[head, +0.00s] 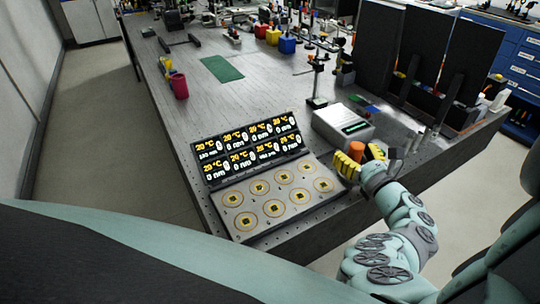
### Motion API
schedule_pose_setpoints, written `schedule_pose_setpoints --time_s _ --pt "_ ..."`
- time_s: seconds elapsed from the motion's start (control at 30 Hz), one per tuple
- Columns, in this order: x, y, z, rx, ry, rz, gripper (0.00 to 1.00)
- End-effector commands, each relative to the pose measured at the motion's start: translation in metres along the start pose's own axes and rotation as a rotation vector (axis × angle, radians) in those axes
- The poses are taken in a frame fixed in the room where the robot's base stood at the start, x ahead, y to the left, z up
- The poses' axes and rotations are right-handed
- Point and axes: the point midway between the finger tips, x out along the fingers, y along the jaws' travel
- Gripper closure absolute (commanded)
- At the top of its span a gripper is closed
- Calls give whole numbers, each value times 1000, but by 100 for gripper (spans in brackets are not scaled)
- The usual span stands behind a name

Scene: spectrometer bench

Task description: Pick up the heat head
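An orange, round-topped cylinder (357,148) stands at the right side of the bench, just in front of a pale box. It may be the heat head, but its lower part is hidden and I cannot be sure. My gripper (362,160) has yellow finger pads and is right at this cylinder. One finger is to its lower left and the other to its right, spread apart. I cannot tell whether the pads touch the cylinder or are still clear of it.
A multi-position hot plate (234,222) with round spots and a lit display panel (221,178) lies left of my gripper. A pale instrument box (331,134) is behind the cylinder. Tall dark panels (386,40) stand at right. The bench middle (215,112) is mostly clear.

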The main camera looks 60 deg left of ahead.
Motion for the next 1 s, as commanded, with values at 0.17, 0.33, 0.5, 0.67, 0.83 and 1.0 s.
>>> schedule_pose_setpoints --time_s 0.17,0.33,0.5,0.67,0.83,1.0 --pt "0 1 0 0 0 2 52" --pt "0 0 0 0 0 1 70" --pt "0 0 0 0 0 1 87" --pt "0 0 0 0 0 0 100" --pt "0 -1 1 0 -1 -1 100" --pt "0 0 2 0 -1 -1 100"
